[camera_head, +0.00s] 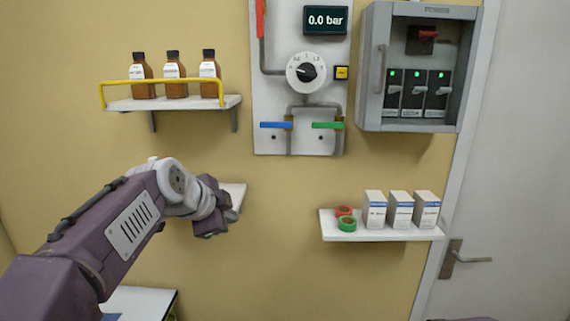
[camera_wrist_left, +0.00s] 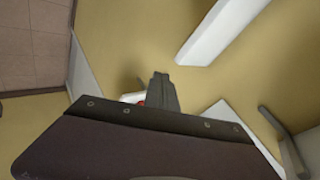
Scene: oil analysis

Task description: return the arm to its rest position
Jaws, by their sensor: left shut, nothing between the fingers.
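My left arm comes in from the left in the head view. My right gripper is not in view.
An upper shelf (camera_head: 180,104) with a yellow rail holds brown bottles (camera_head: 174,78). A valve panel (camera_head: 270,115) and a grey breaker box (camera_head: 402,123) are on the wall. A right shelf (camera_head: 390,234) holds white boxes (camera_head: 400,212) and red and green tape rolls. A door stands far right.

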